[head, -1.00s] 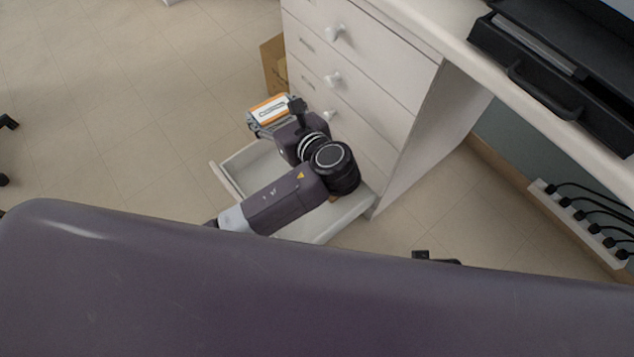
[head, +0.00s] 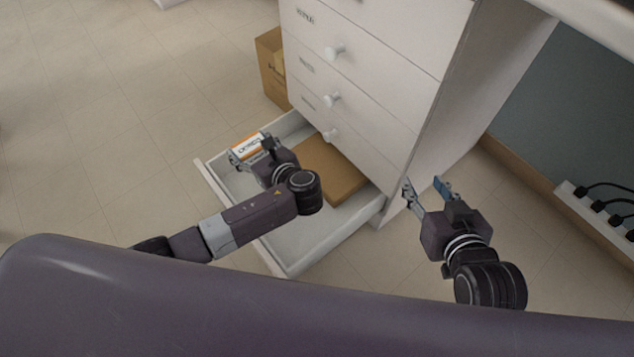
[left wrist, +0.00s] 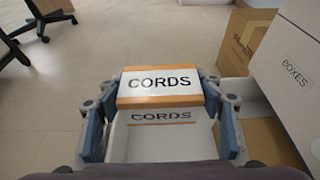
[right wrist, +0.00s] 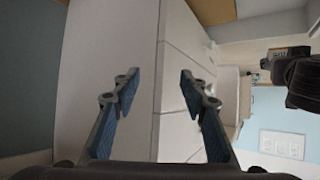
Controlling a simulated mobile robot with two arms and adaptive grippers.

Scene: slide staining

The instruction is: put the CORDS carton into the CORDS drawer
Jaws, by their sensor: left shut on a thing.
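The CORDS carton (head: 247,146) is small, white and orange. My left gripper (head: 250,153) is shut on it, one finger on each side, above the left part of the open bottom drawer (head: 318,236). In the left wrist view the carton (left wrist: 160,84) shows its CORDS label upright between the fingers. The open drawer is white inside; its own label is hidden. A flat brown cardboard piece (head: 338,178) lies in it near the cabinet. My right gripper (head: 424,186) is open and empty, right of the drawer by the cabinet's side; its fingers also show in the right wrist view (right wrist: 160,88).
The white cabinet (head: 440,110) has several shut drawers with round knobs above the open one; one front reads BOXES (left wrist: 297,74). A brown box (head: 270,75) stands on the floor behind the cabinet's left edge. A power strip (head: 590,205) is at right. The floor at left is clear.

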